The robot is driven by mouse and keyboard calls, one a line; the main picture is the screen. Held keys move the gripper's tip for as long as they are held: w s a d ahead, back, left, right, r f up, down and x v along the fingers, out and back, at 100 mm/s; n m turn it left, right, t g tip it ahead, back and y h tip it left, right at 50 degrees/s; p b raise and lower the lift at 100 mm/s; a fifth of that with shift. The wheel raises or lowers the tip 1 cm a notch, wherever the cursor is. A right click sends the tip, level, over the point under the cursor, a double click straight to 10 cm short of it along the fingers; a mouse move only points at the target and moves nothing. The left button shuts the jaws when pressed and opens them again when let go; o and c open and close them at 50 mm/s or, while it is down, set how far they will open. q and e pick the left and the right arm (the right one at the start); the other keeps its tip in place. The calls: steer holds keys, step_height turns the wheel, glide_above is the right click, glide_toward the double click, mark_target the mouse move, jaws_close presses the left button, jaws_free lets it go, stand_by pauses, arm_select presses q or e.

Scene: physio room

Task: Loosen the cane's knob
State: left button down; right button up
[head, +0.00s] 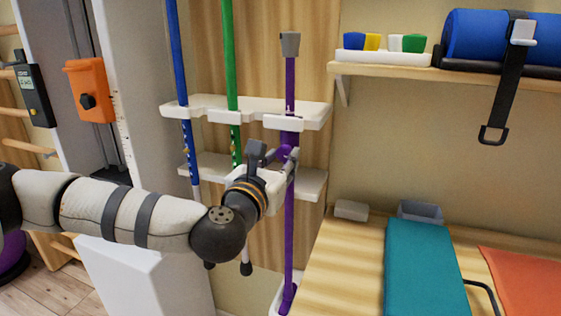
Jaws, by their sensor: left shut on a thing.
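The purple cane (289,225) stands upright in the white wall rack (315,118), with a grey cap (290,44) at its top. A purple knob (285,153) sits on its shaft just below the upper rack shelf, partly hidden by my gripper. My left gripper (291,159) reaches in from the left and is shut on the knob, its fingers around the level of the collar. The exact contact is small and partly hidden. My right gripper is not in view.
A blue cane (179,70) and a green cane (229,60) stand left of the purple one. A wooden bench (335,265) with a teal mat (425,265) is at right. A shelf (385,70) holds a blue roll (480,38). An orange box (90,88) hangs at left.

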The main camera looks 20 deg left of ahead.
arm_select(q)
steer(key=shift+r, duration=0.15)
steer(key=c, duration=1.2)
jaws_free()
steer(key=shift+c, duration=0.2)
steer(key=s, duration=0.7)
steer(key=shift+s+a, duration=0.15)
steer(key=shift+s, duration=0.15)
